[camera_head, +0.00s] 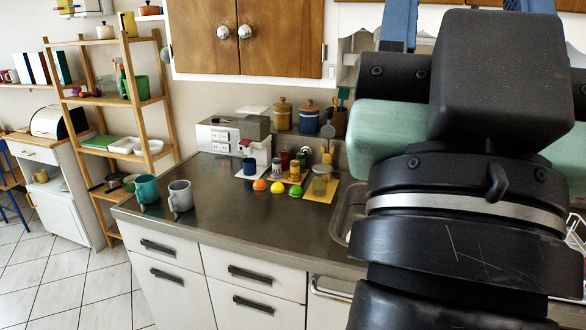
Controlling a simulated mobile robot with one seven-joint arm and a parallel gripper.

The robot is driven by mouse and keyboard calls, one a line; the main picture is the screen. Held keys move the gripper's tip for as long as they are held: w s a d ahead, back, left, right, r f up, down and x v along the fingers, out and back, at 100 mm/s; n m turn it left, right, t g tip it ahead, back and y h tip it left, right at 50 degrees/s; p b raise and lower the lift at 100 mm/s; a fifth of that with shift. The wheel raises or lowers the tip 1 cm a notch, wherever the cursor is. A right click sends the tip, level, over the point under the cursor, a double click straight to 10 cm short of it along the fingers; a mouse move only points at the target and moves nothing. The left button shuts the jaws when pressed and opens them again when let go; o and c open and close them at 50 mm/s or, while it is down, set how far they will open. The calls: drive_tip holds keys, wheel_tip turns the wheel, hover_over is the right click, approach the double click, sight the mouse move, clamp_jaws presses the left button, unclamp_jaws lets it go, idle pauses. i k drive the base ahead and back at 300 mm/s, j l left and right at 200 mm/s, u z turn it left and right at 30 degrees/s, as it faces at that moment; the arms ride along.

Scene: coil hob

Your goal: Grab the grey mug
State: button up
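The grey mug (181,196) stands upright near the front left corner of the dark countertop. Its handle faces left and down. A teal mug (147,189) stands just to its left, close beside it. My gripper (465,12) is at the top right, very close to the camera and well to the right of the grey mug. Its blue finger parts show at the top edge, set apart, but the tips are cut off by the frame. I cannot tell whether it is open or shut.
On the countertop (245,221), a blue mug (249,167), coloured balls and several jars stand farther back. A sink (347,211) lies to the right, partly behind my arm. The counter is clear in front of and right of the grey mug. Wooden shelves (137,98) stand at left.

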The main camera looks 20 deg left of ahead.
sight(181, 199)
drive_tip(key=i+j+u, duration=0.2)
drive_tip(key=i+j, duration=0.15)
drive_tip(key=i, duration=0.2)
drive_tip(key=i+j+u, duration=0.15)
drive_tip(key=i, duration=0.45)
drive_tip(key=i+j+u, duration=0.2)
drive_tip(key=i, duration=0.4)
drive_tip(key=i+j+u, duration=0.2)
drive_tip(key=i, duration=0.45)
